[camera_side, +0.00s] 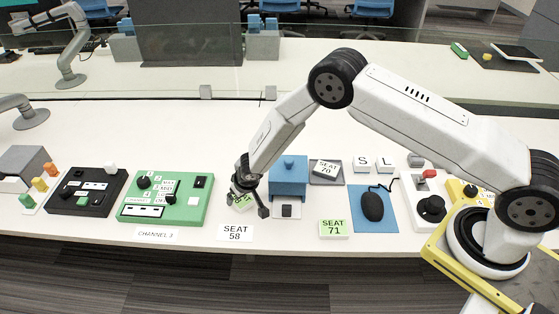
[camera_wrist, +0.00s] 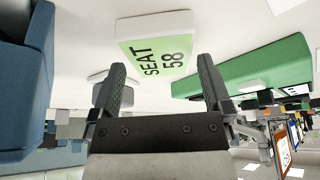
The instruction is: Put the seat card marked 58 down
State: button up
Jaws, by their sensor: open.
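The seat card marked 58, a green-faced block with white sides, shows in the wrist view (camera_wrist: 157,45), just beyond my fingertips. In the side view the card (camera_side: 243,201) is partly hidden by my gripper (camera_side: 252,190), and I cannot tell if it touches the table. My gripper is open; in the wrist view its two dark fingers (camera_wrist: 163,80) stand wide apart with a gap between them. A white label reading SEAT 58 (camera_side: 235,232) lies at the table's front edge, in front of the card.
A green control panel (camera_side: 168,197) stands left of my gripper. A blue block (camera_side: 288,176) stands close on the right. Card 71 (camera_side: 334,228), card 70 (camera_side: 326,170) and a black mouse (camera_side: 372,206) on a blue mat are farther right.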

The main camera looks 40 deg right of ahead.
jog(key=v, duration=1.1)
dwell(0.6)
jog(key=s+d+r, duration=0.8)
jog(key=s+r, duration=0.1)
jog(key=r, duration=0.1)
jog(key=s+d+r+g, duration=0.1)
jog(key=s+d+r, duration=0.1)
jog(key=s, duration=0.4)
jog(key=s+d+r, duration=0.2)
jog(key=s+r, duration=0.1)
jog(key=s, duration=0.4)
jog(key=shift+s+d+g, duration=0.25)
jog(key=shift+d+g, duration=0.1)
jog(key=shift+g, duration=0.05)
